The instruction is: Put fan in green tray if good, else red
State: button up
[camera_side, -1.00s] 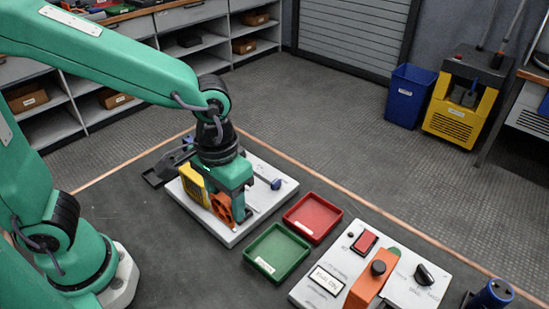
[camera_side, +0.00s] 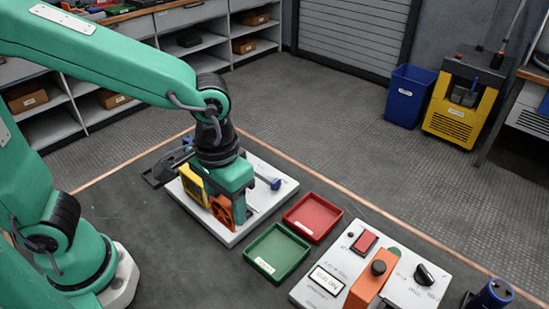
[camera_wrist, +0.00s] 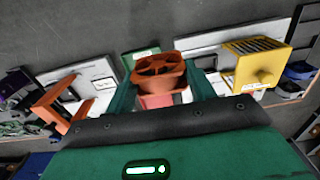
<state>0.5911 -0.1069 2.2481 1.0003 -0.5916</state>
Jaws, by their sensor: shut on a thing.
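The orange fan (camera_side: 223,210) is upright in my gripper (camera_side: 238,205) at the white board; the wrist view shows the fan (camera_wrist: 160,72) between the two green fingers. My gripper is shut on the fan. The side view does not clearly show whether the fan touches the board. The empty green tray (camera_side: 277,253) and empty red tray (camera_side: 313,216) stand to the right of the gripper, the red one farther back. Parts of the green tray (camera_wrist: 140,55) and red tray (camera_wrist: 155,101) show around the fan in the wrist view.
A yellow block (camera_side: 193,184) stands close to the fan's left on the white board (camera_side: 268,203).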

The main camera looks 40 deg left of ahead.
jog(key=shift+w+d, duration=0.45)
jog(key=w+d+f, duration=0.2)
jog(key=w+d, duration=0.8)
jog(key=d, duration=0.1)
jog(key=shift+f, duration=0.3)
send_near(313, 219)
jog(key=shift+w, duration=0.1)
jog(key=shift+f, duration=0.1)
jog(key=shift+f, duration=1.95)
jog(key=shift+f, duration=0.1)
